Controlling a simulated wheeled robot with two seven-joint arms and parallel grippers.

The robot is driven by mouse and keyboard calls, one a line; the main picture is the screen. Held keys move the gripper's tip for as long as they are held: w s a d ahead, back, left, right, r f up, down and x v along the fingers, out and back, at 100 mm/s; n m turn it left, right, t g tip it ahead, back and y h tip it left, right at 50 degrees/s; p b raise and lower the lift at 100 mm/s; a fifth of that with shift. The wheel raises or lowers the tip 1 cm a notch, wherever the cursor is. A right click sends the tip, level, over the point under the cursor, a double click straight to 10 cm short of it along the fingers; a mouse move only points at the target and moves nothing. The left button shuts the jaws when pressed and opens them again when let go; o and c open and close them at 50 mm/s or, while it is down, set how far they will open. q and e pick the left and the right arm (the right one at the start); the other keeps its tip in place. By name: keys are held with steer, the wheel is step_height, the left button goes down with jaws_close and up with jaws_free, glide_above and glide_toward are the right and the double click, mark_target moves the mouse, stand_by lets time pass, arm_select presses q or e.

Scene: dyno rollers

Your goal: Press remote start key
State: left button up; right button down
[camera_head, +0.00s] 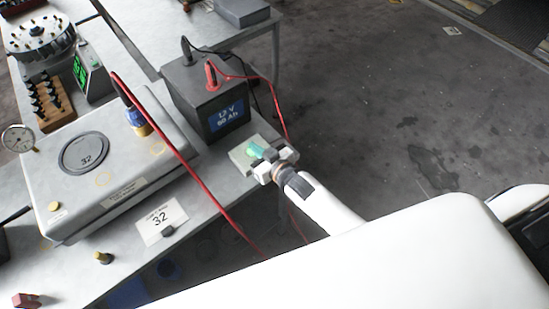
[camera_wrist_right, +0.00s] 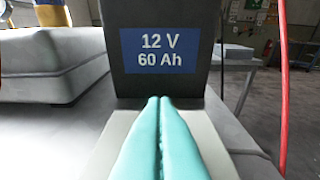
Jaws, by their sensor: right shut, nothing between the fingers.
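My right gripper (camera_head: 256,151) is shut and empty, its teal fingertips pressed together. It is over a small pale box (camera_head: 238,158) on the bench, in front of the dark battery (camera_head: 192,100). In the right wrist view the shut fingers (camera_wrist_right: 160,102) cover the middle of the pale box (camera_wrist_right: 115,122) and point at the battery's blue "12 V 60 Ah" label (camera_wrist_right: 160,50). I cannot make out a key on the box; the fingers may hide it. I cannot tell whether the fingertips touch the box. My left gripper is not in view.
A large grey case (camera_head: 120,165) marked 32 stands left of the battery, with a gauge (camera_head: 18,138) beside it. A red cable (camera_head: 180,155) crosses the bench, and battery leads hang near the right gripper. The floor to the right (camera_head: 400,110) is clear.

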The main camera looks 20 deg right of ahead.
steer(key=s, duration=0.1)
steer(key=s+r, duration=0.1)
steer(key=s+r+b, duration=0.1)
steer(key=shift+s+d, duration=0.15)
steer(key=shift+d, duration=0.25)
arm_select(q)
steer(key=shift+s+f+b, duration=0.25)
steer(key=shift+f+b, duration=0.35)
steer(key=shift+b, duration=0.2)
arm_select(e)
steer(key=v, duration=0.6)
steer(key=shift+s+d+r, duration=0.2)
steer(key=shift+s+r, duration=0.1)
steer(key=shift+r, duration=0.05)
